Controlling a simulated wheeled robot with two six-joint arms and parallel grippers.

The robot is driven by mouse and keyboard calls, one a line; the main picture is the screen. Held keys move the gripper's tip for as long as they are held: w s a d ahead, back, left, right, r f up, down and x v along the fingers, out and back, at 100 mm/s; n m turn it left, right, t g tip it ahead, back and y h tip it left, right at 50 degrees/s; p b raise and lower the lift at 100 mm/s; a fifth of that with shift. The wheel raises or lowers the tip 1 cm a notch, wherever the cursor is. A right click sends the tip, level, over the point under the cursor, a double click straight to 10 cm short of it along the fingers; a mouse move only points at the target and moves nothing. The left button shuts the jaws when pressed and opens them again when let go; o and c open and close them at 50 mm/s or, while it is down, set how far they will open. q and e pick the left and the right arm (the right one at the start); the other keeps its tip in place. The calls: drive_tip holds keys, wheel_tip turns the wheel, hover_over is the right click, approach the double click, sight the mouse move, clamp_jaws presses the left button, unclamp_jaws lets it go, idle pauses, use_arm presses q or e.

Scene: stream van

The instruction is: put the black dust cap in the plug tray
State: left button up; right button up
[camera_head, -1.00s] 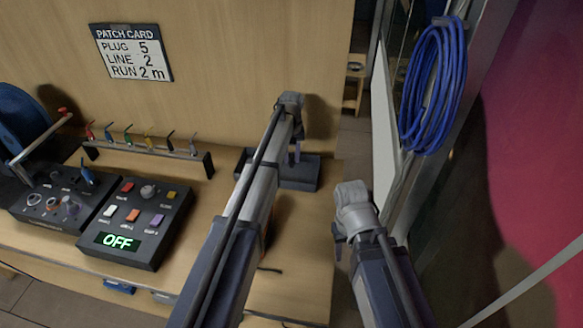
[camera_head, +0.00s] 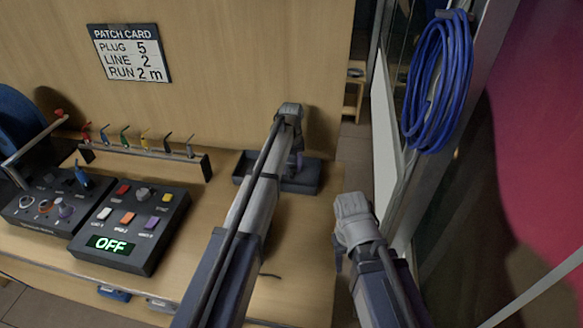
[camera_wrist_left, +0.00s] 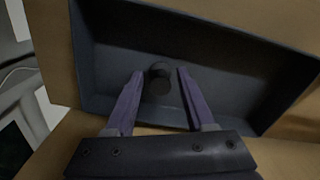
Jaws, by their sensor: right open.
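The black dust cap (camera_wrist_left: 159,78) is a short dark cylinder, seen in the left wrist view inside the dark grey plug tray (camera_wrist_left: 230,52). The tray also shows in the head view (camera_head: 308,181), at the back right of the bench. My left gripper (camera_wrist_left: 160,74) has its purple fingers on either side of the cap, with a small gap at each side. In the head view my left gripper (camera_head: 297,160) points down over the tray; the cap is hidden there. My right gripper (camera_head: 340,252) hangs off the bench's right side, open, mostly hidden by its wrist.
A rack (camera_head: 150,152) with several coloured plugs stands left of the tray. A control box (camera_head: 130,222) reading OFF and a knob panel (camera_head: 45,208) sit at the left. A thin dark piece (camera_head: 271,275) lies near the front. Blue cable (camera_head: 436,85) hangs at the right.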

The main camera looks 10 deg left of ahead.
sight(291, 166)
use_arm(q)
drive_tip(key=shift+o, duration=0.5)
drive_tip(key=shift+r, duration=0.1)
wheel_tip(291, 166, up, 12)
drive_tip(key=p, duration=1.3)
drive_tip(key=s+d+m, duration=0.2)
drive_tip(key=s+d, duration=0.1)
drive_tip(key=s, duration=0.8)
drive_tip(key=s+d+m, duration=0.3)
drive_tip(key=s, duration=0.8)
drive_tip(key=s+d+m+y, duration=0.1)
drive_tip(key=s+d+m, duration=0.1)
drive_tip(key=s, duration=0.9)
drive_tip(key=shift+s+d+r+b, duration=0.15)
drive_tip(key=shift+s+d+b, duration=0.2)
drive_tip(key=shift+d, duration=0.4)
